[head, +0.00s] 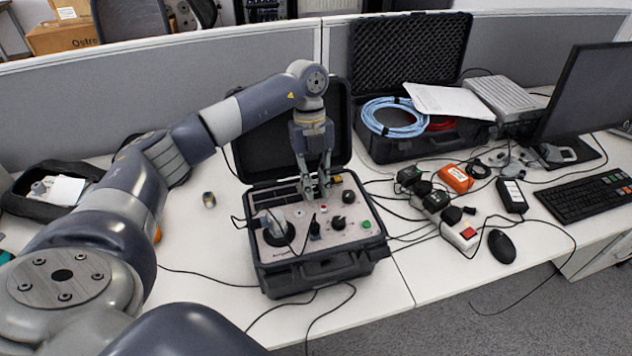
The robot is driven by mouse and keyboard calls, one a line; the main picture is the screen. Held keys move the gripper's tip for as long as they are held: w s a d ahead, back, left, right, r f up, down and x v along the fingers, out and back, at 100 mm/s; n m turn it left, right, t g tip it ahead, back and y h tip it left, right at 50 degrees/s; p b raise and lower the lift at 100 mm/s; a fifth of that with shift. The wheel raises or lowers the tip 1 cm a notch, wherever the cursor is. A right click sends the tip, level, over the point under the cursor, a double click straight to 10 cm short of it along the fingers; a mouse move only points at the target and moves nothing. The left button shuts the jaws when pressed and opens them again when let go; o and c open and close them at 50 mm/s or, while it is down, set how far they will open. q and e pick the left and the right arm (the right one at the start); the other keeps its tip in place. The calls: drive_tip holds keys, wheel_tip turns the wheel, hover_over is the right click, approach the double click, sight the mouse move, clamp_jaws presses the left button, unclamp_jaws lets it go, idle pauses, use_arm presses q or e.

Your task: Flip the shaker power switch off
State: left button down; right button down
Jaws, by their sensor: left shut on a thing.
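The shaker unit (292,262) is an open black case with a light grey control panel, standing on the white desk in the middle of the head view. Its panel carries a round black shaker mount (277,236), a black dial (338,223), a green button (367,224) and a small red control (323,208). My left gripper (317,194) points down at the back middle of the panel, its fingertips at panel height. It is shut on a small part there, which the fingers hide. I cannot make out the power switch or its position. My right gripper is not in view.
The raised case lid (285,135) stands behind the gripper. A power strip (460,236) with plugs and cables lies right of the case, near a mouse (501,246) and keyboard (590,197). A second open case (385,150) holds blue cable. A small cylinder (209,200) stands left.

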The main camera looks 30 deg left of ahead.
use_arm(q)
drive_tip(key=shift+r, duration=0.1)
drive_tip(key=c, duration=1.5)
unclamp_jaws()
